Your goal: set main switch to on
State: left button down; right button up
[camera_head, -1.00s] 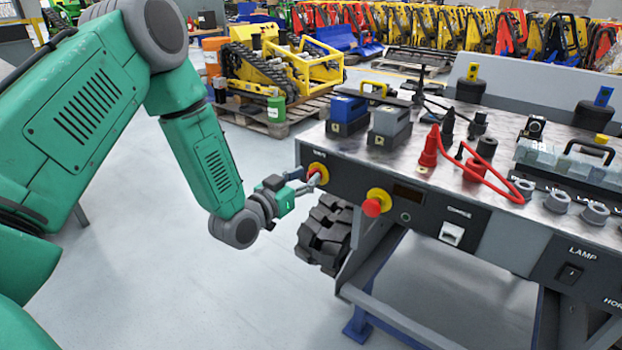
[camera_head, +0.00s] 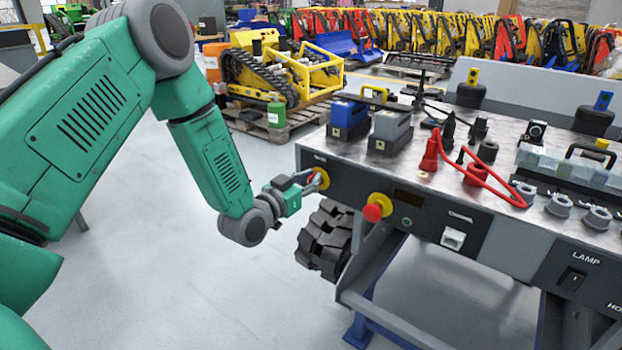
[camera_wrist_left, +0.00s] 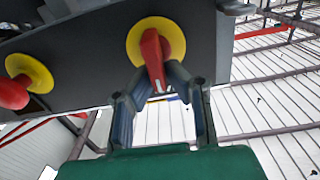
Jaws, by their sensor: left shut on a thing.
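The main switch is a red handle on a round yellow plate (camera_head: 324,173) at the left end of the bench's dark front panel. In the left wrist view the red handle (camera_wrist_left: 154,60) hangs downward from its yellow plate, slightly tilted. My left gripper (camera_head: 309,181) is at the switch. In the left wrist view its two fingers (camera_wrist_left: 160,84) are closed around the lower part of the handle, one on each side. The fingertips hide part of the handle's lower end. My right gripper is not in view.
A red mushroom button (camera_head: 373,212) on a yellow plate sits right of the switch. A black rubber track (camera_head: 325,240) is below the panel. Red cables (camera_head: 487,182), connectors and coloured blocks (camera_head: 347,117) stand on the bench top (camera_head: 330,143). Open floor lies to the left.

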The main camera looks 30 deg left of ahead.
aim_at(326, 183)
pick_arm(q)
jog(key=m+p, duration=0.1)
jog(key=m, duration=0.2)
jog(key=d+m+p, duration=0.1)
jog(key=m, duration=0.2)
jog(key=m+p, duration=0.1)
jog(key=m, duration=0.2)
jog(key=shift+s+d+f, duration=0.1)
jog(key=shift+d+f, duration=0.2)
jog(key=shift+f, duration=0.05)
jog(key=m, duration=0.4)
jog(key=shift+d+f+m, duration=0.2)
jog(key=shift+f+m, duration=0.2)
jog(key=shift+s+f+m, duration=0.1)
jog(key=shift+f+m, duration=0.15)
jog(key=shift+m, duration=0.65)
jog(key=shift+f+m, duration=0.2)
jog(key=shift+m, duration=0.7)
jog(key=shift+d, duration=0.1)
jog(key=c, duration=1.6)
grip_release()
jog(key=shift+r, duration=0.1)
